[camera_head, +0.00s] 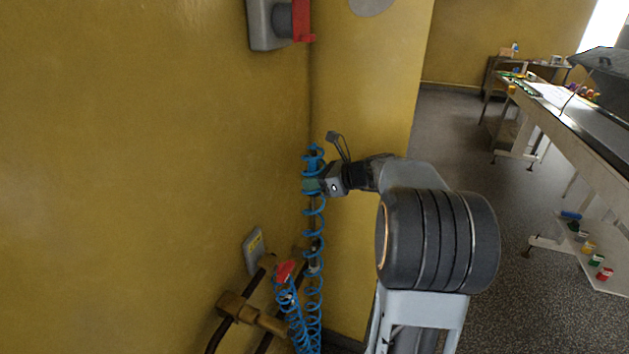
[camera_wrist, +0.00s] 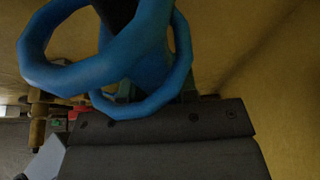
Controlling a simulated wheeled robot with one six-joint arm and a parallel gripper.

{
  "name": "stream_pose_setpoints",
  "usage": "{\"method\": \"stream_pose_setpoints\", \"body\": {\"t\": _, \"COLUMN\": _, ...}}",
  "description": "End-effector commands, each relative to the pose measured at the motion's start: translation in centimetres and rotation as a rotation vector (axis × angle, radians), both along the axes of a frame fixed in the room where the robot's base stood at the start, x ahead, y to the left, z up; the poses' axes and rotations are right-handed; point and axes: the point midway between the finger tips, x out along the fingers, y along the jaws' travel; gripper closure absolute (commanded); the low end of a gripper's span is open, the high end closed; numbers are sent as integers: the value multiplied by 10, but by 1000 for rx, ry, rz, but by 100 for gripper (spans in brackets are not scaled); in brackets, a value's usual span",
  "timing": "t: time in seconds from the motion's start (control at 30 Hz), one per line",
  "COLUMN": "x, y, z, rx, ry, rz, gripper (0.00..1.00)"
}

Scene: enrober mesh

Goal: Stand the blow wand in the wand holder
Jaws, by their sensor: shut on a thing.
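My gripper (camera_head: 314,185) is in the middle of the head view, near the corner of the yellow walls, and is shut on the blow wand (camera_head: 313,203). The wand is a dark, thin, roughly upright shape, mostly hidden by the blue coiled hose (camera_head: 314,231) around it. In the wrist view, thick loops of the blue hose (camera_wrist: 152,52) lie close in front of the dark gripper body and hide the fingertips. I cannot make out the wand holder for certain in either view.
A grey wall box with a red part (camera_head: 301,20) is above. Below are a grey labelled wall plate (camera_head: 254,251), a red fitting (camera_head: 285,272) and brown pipework (camera_head: 240,309) close to the hose.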

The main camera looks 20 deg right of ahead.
Motion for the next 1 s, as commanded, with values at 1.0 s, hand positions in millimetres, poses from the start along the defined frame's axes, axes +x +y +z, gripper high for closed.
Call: {"method": "stream_pose_setpoints", "body": {"t": 1.0, "x": 0, "y": 0, "z": -33, "rx": 1, "ry": -1, "rz": 0, "gripper": 100}}
